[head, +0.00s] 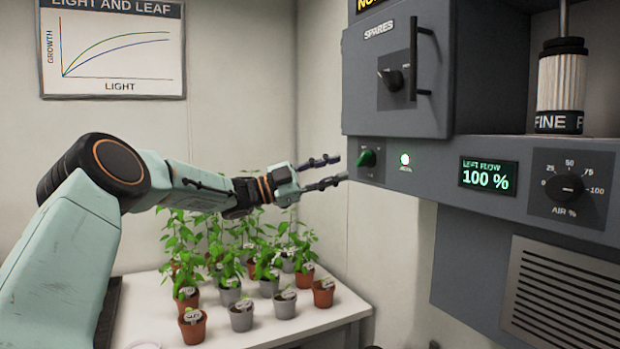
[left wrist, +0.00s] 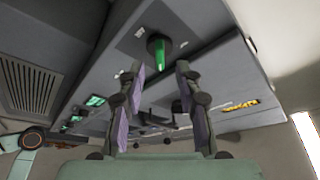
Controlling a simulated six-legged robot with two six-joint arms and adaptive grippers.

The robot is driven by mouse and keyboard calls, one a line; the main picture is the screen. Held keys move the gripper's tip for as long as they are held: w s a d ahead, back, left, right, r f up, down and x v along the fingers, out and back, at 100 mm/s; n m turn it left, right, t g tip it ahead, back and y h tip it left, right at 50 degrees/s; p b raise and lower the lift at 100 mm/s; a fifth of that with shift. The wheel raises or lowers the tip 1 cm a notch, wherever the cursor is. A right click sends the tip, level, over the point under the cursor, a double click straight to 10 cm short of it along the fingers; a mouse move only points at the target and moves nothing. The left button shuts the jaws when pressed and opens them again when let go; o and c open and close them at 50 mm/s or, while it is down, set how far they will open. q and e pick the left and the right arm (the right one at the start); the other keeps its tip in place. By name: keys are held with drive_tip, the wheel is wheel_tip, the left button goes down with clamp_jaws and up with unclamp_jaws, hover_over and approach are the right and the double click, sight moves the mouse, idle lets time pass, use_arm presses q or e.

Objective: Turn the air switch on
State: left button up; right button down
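The air switch, a green rotary knob (head: 367,157), sits on the grey panel's left end. A round lamp (head: 405,159) beside it is lit green. The knob also shows in the left wrist view (left wrist: 158,48), just beyond the fingertips and between them. My left gripper (head: 340,168) is open and empty, its two fingers pointing at the knob from the left. I see a small gap between fingertips and knob. The left gripper's spread fingers also show in the left wrist view (left wrist: 158,68). My right gripper is in neither view.
Right of the lamp are a display (head: 488,177) reading LEFT FLOW 100 % and an AIR % dial (head: 566,188). A grey SPARES box (head: 440,105) with a handle juts out above the knob. Potted plants (head: 243,315) stand on a white table (head: 335,318) below my left arm.

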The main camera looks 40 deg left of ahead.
use_arm(q)
drive_tip(key=v, duration=0.7)
drive_tip(key=shift+s, duration=0.1)
